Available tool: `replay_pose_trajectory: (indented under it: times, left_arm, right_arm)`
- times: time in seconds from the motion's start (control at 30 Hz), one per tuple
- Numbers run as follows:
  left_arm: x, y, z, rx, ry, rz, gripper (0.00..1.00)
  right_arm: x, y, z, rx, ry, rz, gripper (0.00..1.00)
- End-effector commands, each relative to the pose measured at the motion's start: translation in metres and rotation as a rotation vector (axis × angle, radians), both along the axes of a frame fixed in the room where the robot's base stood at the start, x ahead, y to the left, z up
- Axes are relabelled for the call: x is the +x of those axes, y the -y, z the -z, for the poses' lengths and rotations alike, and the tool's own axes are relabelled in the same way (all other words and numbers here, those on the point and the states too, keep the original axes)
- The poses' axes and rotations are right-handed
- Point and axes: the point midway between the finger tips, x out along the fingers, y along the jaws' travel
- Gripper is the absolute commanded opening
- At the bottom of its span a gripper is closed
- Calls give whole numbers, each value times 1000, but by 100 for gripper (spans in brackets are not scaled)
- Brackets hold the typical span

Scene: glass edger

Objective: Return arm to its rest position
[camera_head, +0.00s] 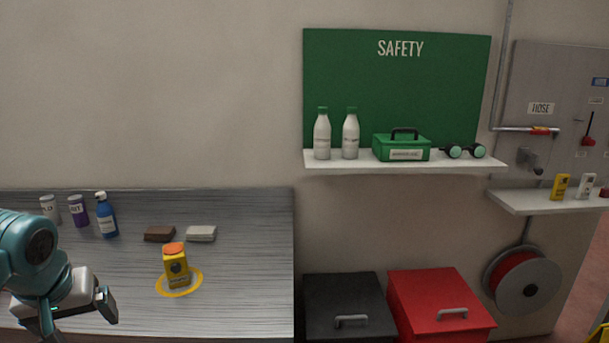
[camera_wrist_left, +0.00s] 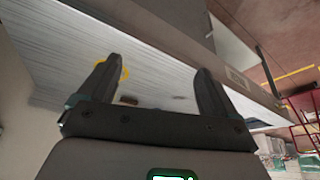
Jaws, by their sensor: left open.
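My left gripper (camera_head: 80,318) is at the lower left, at the front of the grey metal worktop (camera_head: 240,265). It is open and empty; its two spread fingers also show in the left wrist view (camera_wrist_left: 159,68), with nothing between them. A yellow bottle with an orange cap (camera_head: 177,270) stands upright inside a yellow ring (camera_head: 198,285) on the worktop, to the right of the gripper and apart from it. In the left wrist view, part of the yellow ring (camera_wrist_left: 126,72) shows beside the left finger. My right gripper is in neither view.
A brown block (camera_head: 160,233), a pale block (camera_head: 201,233), a blue bottle (camera_head: 106,217) and two tubs stand further back on the worktop. A black bin (camera_head: 347,300) and a red bin (camera_head: 440,300) are right of it. The worktop's right part is clear.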

Motion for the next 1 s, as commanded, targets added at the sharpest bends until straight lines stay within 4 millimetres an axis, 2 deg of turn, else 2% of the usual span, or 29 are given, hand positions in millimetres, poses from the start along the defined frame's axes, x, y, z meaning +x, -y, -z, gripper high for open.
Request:
replay_pose_trajectory:
  times: [0.2,0.37,0.47,0.57,0.6,0.67,0.7,0.77,0.8,0.87,0.9,1.0]
  left_arm:
    - [29,28,53,-42,-33,102,92]
    - [45,54,100,-86,-55,180,92]
    - [50,74,135,-122,-72,230,92]
    - [51,101,181,-174,-94,286,92]
    - [49,114,203,-200,-105,309,92]
    - [40,138,240,-246,-125,345,92]
    - [30,155,267,-281,-140,367,92]
    - [10,181,307,-333,-162,390,92]
    - [-7,197,331,-365,-176,401,92]
    - [-35,219,362,-406,-196,405,92]
    - [-55,231,380,-426,-211,405,92]
    - [-103,252,410,-457,-243,397,92]
  right_arm:
    - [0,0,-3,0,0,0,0]
    - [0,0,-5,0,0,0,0]
    - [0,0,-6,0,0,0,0]
    - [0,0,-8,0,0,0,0]
    - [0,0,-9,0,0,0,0]
    - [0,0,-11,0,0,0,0]
    - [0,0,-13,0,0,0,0]
    - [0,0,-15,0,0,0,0]
    - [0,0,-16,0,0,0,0]
    - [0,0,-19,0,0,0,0]
    - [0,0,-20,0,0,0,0]
    - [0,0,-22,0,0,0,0]
